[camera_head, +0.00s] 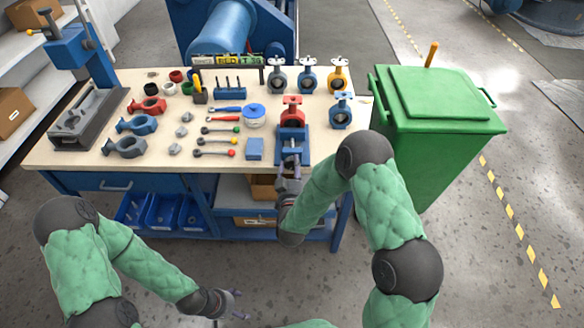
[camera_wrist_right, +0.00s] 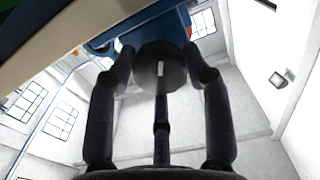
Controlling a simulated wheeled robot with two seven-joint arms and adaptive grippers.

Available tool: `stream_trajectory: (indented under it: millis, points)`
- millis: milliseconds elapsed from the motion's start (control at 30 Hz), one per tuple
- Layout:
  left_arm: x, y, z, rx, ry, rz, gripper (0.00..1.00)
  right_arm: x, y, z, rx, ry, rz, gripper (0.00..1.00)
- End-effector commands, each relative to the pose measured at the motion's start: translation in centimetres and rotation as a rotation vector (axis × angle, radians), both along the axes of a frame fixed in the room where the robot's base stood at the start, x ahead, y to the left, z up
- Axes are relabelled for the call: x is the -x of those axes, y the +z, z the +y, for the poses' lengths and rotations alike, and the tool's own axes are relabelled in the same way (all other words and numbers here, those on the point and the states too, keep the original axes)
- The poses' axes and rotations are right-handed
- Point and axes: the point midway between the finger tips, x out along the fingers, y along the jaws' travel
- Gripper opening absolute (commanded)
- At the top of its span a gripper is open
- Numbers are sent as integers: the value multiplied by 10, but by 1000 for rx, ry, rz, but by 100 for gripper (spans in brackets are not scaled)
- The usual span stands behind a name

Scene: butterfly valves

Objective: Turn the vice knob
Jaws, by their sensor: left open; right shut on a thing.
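The blue vice (camera_head: 292,148) is at the front edge of the workbench, with a red butterfly valve (camera_head: 293,112) upright in it. My right gripper (camera_head: 289,172) is at the front of the vice, below the bench-top edge. In the right wrist view, a dark round knob (camera_wrist_right: 162,68) with a small light mark sits between its fingers. The right gripper is shut on this knob, with fingers on either side and one below. In the head view the knob is mostly hidden by the gripper. My left gripper (camera_head: 238,304) is open and empty, low over the floor in front of the bench.
Valves, several colored-knob handles (camera_head: 220,141) and tools lie on the workbench (camera_head: 75,160). A blue press (camera_head: 75,50) stands at its left end. A green bin (camera_head: 440,110) stands close to the right. Floor in front is clear.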

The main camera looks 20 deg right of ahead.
Motion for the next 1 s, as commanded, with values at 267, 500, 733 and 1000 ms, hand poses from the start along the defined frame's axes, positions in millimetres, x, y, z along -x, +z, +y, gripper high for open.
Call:
stream_trajectory:
  millis: [267, 500, 733, 1000]
  points:
    - [0, -8, 0, 0, 0, 0, 74, 1, -3, 1, -103, 2, -24, 17]
    - [0, -7, 0, 0, 0, 0, 74, 1, -3, 1, -107, 1, -22, 17]
    - [0, -7, 0, 0, 0, 0, 74, 1, -2, 0, -106, 2, -24, 74]
    - [0, -7, 0, 0, 0, 0, 74, 2, -2, 1, -106, 1, -26, 74]
